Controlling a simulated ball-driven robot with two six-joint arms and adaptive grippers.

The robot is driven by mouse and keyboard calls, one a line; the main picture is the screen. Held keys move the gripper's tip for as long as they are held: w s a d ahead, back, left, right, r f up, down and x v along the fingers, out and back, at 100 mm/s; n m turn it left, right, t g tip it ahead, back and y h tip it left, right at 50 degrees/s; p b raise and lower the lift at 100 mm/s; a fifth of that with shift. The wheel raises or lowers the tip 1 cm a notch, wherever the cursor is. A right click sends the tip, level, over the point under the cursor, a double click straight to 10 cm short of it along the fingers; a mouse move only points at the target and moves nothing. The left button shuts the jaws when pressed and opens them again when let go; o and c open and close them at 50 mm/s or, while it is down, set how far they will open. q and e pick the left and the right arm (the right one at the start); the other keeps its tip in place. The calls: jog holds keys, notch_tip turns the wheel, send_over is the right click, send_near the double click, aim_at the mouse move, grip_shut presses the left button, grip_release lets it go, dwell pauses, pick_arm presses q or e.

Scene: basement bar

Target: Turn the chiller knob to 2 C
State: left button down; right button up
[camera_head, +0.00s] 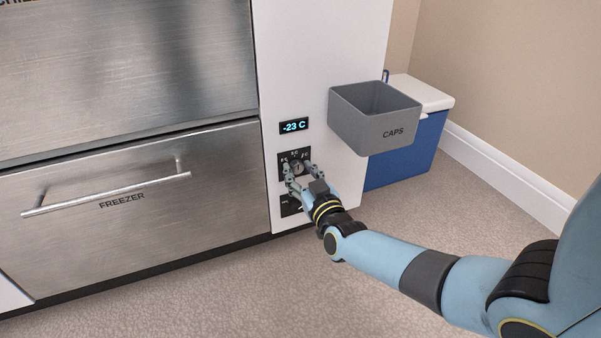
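A small round knob (297,167) sits on a dark plate (283,161) on the white side panel, with small markings around it too small to read surely. Above it a display (294,126) reads -23 C. My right gripper (298,175) is at the knob, its two fingers on either side of it. Whether the fingers touch the knob cannot be made out. A second dark plate (290,206) lies below, partly hidden by the gripper. My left gripper is not in view.
A steel drawer marked FREEZER (110,225) with a bar handle (105,197) is at left, below another steel front (120,70). A grey CAPS bin (375,120) juts from the panel above right of the gripper. A blue and white cooler (408,150) stands behind.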

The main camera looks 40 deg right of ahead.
grip_shut()
jog(key=shift+m, duration=0.3)
jog(key=m, duration=0.2)
jog(key=shift+m, duration=1.2)
jog(key=shift+f+m, duration=0.1)
jog(key=shift+m, duration=0.3)
jog(key=m, duration=0.3)
jog(key=shift+m+b, duration=0.35)
jog(key=shift+m, duration=0.05)
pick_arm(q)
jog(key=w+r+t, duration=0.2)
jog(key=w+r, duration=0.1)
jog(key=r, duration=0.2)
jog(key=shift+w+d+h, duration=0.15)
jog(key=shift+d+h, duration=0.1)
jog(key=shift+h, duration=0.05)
pick_arm(e)
jog(key=shift+m, duration=0.3)
